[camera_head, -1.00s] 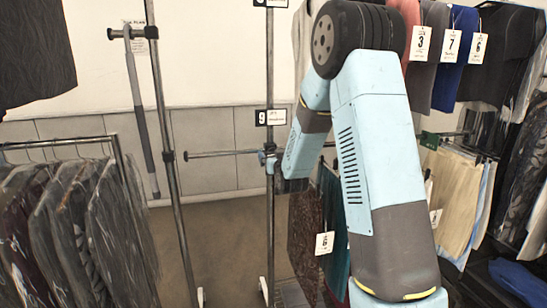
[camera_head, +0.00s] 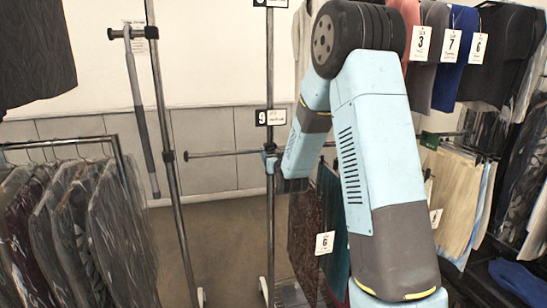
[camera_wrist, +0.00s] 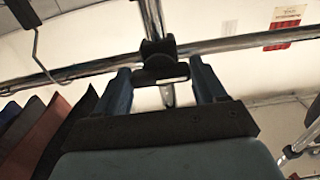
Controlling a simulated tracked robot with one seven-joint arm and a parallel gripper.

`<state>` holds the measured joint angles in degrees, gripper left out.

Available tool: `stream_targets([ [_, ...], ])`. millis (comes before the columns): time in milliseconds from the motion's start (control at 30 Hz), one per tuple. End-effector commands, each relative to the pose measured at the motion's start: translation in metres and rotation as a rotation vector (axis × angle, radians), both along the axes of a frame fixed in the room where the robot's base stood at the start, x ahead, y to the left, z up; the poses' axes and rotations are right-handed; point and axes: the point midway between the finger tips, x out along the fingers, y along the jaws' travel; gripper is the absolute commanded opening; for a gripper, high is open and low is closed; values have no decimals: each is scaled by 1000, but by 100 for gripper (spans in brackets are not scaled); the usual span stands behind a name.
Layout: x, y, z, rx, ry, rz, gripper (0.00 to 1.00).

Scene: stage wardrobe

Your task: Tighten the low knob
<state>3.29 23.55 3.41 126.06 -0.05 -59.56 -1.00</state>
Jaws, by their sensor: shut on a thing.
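The low knob (camera_wrist: 160,66) is a black knob at a clamp where a chrome rail meets an upright post in the wrist view. My gripper (camera_wrist: 162,80) has one blue finger on each side of it and is shut on it. In the head view the clamp (camera_head: 270,150) sits on the upright post (camera_head: 270,90), below the number 9 tag, with a thin bar running left from it. The end of my arm is at its right, and my fingers are mostly hidden there.
A second post (camera_head: 168,130) stands left, with a bar and a hanging grey tube (camera_head: 140,110) near its top. Dark garments (camera_head: 75,225) hang at lower left. Tagged clothes (camera_head: 460,180) crowd the right. Floor shows between the posts.

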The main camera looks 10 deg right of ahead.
Motion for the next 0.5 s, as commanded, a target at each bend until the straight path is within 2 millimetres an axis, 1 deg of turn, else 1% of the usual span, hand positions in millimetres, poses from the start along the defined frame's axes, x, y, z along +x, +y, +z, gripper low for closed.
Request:
stream_targets([
  [267,0,0,0,93,0,2,40],
  [500,0,-1,0,283,-1,2,40],
])
